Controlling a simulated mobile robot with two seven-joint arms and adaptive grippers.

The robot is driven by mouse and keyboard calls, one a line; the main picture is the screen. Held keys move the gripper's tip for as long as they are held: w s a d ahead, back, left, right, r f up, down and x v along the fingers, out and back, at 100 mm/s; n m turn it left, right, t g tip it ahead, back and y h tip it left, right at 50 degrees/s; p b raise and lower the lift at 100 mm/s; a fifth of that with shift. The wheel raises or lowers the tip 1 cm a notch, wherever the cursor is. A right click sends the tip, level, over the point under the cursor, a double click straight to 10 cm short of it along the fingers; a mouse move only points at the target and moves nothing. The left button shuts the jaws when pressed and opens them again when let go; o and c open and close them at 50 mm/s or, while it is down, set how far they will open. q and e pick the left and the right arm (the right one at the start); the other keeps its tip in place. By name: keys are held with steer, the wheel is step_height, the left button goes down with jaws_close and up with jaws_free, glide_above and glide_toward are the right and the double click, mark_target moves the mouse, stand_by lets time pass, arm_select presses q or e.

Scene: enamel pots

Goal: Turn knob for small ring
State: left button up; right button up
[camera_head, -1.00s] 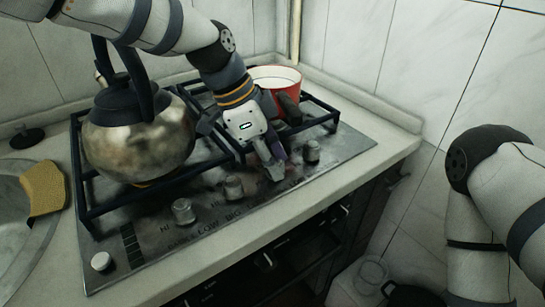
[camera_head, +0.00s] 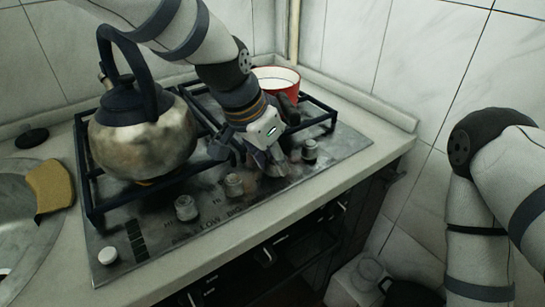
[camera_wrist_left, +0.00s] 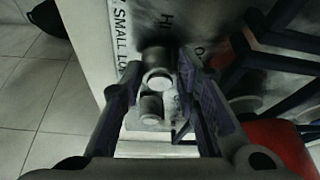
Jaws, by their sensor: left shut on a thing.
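A row of knobs runs along the front of the stove panel (camera_head: 205,226). My left gripper (camera_head: 272,168) points down at the row and is shut on a knob there, which its fingers mostly hide in the head view. In the left wrist view, a pale-topped knob (camera_wrist_left: 157,80) shows between the two fingers of the gripper (camera_wrist_left: 160,100), with the word SMALL printed near it. A second round knob (camera_wrist_left: 151,106) sits close by. My right gripper is out of view; only part of the right arm shows.
A worn kettle (camera_head: 143,145) stands on the left burner grate. A red pot (camera_head: 275,75) stands behind my left wrist. Free knobs (camera_head: 186,208) and (camera_head: 233,185) lie left of the gripper, and a dark knob (camera_head: 310,150) lies right. A yellow sponge (camera_head: 50,185) is by the sink.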

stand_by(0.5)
arm_select(q)
steer(key=o, duration=1.1)
steer(key=shift+o, duration=0.2)
steer(key=v, duration=1.2)
steer(key=shift+d, duration=0.15)
